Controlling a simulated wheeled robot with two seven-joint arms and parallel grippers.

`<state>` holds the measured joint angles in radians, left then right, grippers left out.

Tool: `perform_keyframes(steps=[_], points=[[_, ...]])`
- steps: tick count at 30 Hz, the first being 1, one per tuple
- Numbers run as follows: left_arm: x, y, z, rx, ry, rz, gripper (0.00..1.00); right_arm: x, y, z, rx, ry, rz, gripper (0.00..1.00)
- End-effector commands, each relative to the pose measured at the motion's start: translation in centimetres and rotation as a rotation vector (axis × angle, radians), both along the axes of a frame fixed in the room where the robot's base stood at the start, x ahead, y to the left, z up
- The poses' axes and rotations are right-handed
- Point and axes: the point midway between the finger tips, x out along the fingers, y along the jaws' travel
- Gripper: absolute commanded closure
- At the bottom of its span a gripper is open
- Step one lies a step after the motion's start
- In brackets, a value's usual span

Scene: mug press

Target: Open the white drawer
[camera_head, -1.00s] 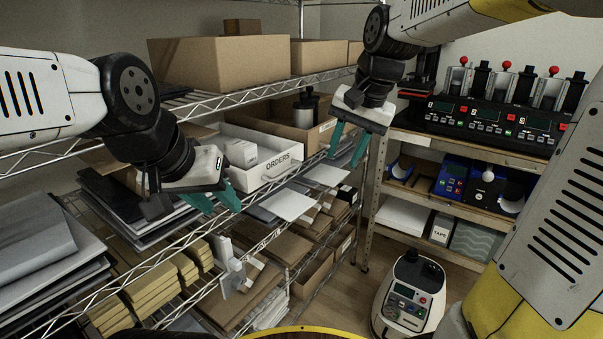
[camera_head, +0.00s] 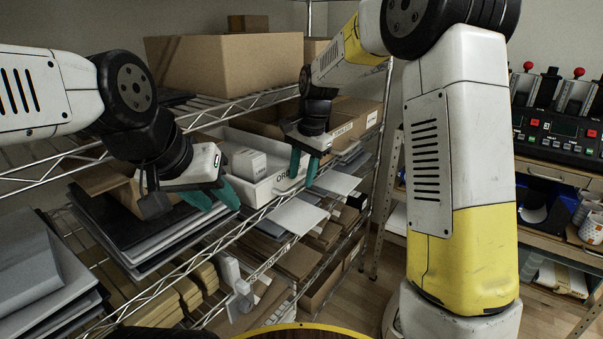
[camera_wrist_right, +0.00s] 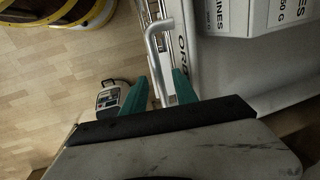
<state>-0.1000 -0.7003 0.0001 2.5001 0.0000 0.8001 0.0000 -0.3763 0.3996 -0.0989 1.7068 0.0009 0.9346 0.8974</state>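The white drawer (camera_head: 262,186) is an open-topped bin marked ORDERS on the wire shelf in the head view. A white box sits inside it. My right gripper (camera_head: 302,177) is at the drawer's front, covering part of its lettering. In the right wrist view the drawer's front (camera_wrist_right: 184,62) has a pale bar handle (camera_wrist_right: 160,50). The teal fingers of the right gripper (camera_wrist_right: 169,74) are apart, with the handle running between them; I cannot tell if they touch it. My left gripper (camera_head: 224,204) is open and empty, left of the drawer and above the shelf edge.
Stacked dark and grey trays (camera_head: 125,225) lie left of the drawer on the shelf. A large cardboard box (camera_head: 225,65) stands on the shelf above. White panels (camera_head: 297,216) and cardboard bins are below. Wooden floor (camera_head: 355,290) shows to the right.

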Motion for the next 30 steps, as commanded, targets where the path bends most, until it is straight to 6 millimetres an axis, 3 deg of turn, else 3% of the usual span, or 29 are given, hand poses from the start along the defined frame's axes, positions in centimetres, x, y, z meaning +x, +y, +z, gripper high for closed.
perform_keyframes(steps=[11, 16, 30], points=[[0.01, 0.00, -0.01, 0.000, 0.000, 0.000, 0.64, 0.03, 0.11, -0.73, 0.001, 0.001, 0.000, 0.67], [0.01, 0.00, 0.01, 0.000, 0.000, 0.000, 0.64, 0.03, 0.11, -0.71, 0.000, 0.001, 0.001, 1.00], [0.00, 0.00, 0.00, 0.000, 0.000, 0.000, 0.64, 0.05, 0.12, -0.67, 0.001, -0.001, 0.001, 1.00]])
